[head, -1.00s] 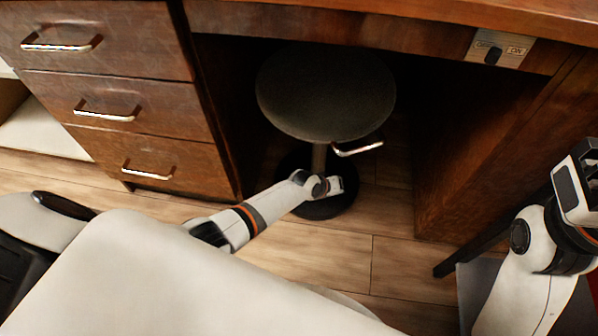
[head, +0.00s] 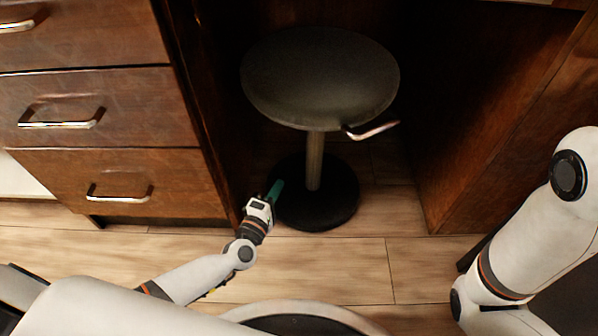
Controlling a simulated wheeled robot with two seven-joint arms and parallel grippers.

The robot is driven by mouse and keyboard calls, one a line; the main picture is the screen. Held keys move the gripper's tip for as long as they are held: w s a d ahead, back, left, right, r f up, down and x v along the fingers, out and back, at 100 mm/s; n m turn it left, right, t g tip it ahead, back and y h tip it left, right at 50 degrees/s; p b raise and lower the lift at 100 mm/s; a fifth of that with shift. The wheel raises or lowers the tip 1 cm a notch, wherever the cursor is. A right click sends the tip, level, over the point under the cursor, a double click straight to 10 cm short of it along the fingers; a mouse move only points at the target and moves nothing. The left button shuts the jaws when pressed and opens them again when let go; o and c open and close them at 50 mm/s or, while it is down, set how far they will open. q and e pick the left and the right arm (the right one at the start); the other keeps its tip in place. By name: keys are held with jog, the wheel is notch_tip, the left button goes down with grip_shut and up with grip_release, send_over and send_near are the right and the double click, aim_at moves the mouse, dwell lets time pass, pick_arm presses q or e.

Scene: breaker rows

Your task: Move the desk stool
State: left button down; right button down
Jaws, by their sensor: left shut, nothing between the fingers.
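The desk stool (head: 318,80) stands upright in the desk's knee space, with a round dark grey seat, a metal post (head: 314,160) and a round black base (head: 330,206). A shiny lever (head: 372,130) sticks out to the right under the seat. My left gripper (head: 275,192) is low, at the left edge of the base, with greenish fingertips; it is shut and holds nothing. Whether the fingertips touch the base I cannot tell. My right arm (head: 512,255) shows at the right, but its gripper is out of view.
A wooden drawer unit (head: 110,178) with metal handles stands left of the stool, close to my left gripper. The desk's wooden side panel (head: 485,120) bounds the knee space on the right. The wooden floor (head: 330,262) in front of the stool is clear.

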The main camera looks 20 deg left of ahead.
pick_arm(q)
jog(key=w+d+b, duration=0.3)
jog(key=w+b, duration=0.1)
jog(key=w, duration=0.4)
jog(key=shift+w+d, duration=0.3)
jog(key=shift+d, duration=0.1)
